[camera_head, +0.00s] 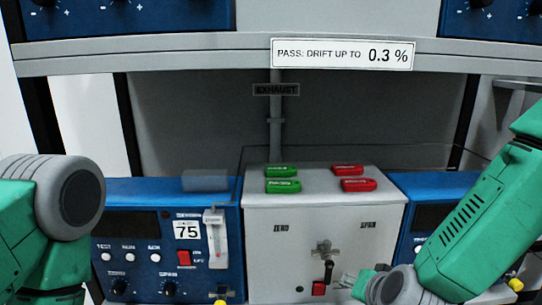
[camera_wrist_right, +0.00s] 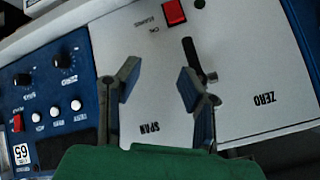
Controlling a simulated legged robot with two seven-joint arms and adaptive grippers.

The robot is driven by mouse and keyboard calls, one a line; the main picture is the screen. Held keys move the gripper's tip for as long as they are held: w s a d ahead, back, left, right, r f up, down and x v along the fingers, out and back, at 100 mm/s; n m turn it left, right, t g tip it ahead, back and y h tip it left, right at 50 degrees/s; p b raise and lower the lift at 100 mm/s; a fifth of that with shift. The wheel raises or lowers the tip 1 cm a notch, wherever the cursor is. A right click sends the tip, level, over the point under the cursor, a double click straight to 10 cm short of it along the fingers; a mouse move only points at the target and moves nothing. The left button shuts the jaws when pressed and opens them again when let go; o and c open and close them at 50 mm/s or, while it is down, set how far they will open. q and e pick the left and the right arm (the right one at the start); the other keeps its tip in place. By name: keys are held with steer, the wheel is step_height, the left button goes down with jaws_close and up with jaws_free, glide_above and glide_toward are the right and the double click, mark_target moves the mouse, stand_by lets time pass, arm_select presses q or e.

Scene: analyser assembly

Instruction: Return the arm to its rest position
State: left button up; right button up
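My right arm (camera_head: 478,225) comes in from the right in the head view, bent down toward the grey box (camera_head: 260,240). My right gripper (camera_head: 347,283) is low in front of the box, right of its black lever (camera_head: 328,270). In the right wrist view the two fingers of this gripper (camera_wrist_right: 158,82) stand wide apart with nothing held between them. One finger overlaps the view close to the lever (camera_wrist_right: 191,52); I cannot tell whether they touch. My left arm (camera_head: 20,235) shows at the left edge of the head view, but its gripper is out of view.
The box, marked ZERO and SPAN, carries two green tags (camera_head: 282,186) and two red tags (camera_head: 358,185) on top. Blue analysers stand left (camera_head: 150,230) and right (camera_head: 425,190). A shelf (camera_head: 180,52) with a PASS sign (camera_head: 342,55) crosses above. A red switch (camera_wrist_right: 174,13) is near the lever.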

steer(key=s+d+f+n+g+b, duration=0.2)
steer(key=s+d+f+n+g, duration=0.15)
steer(key=s+f, duration=1.1)
steer(key=s+d+f+n+g+b, duration=0.1)
steer(key=s+d+f+g, duration=0.1)
steer(key=s+f, duration=0.3)
steer(key=s+d+f+n+g+b, duration=0.1)
steer(key=s+d+f+g, duration=0.2)
steer(key=s, duration=0.7)
step_height(320, 180, down, 3)
steer(key=shift+s+d+r+n+h, duration=0.15)
steer(key=shift+d+n+h, duration=0.25)
steer(key=shift+d, duration=0.6)
steer(key=shift+a, duration=0.1)
steer(key=shift+d+f, duration=0.2)
steer(key=shift+d, duration=0.05)
steer(key=shift+a, duration=0.15)
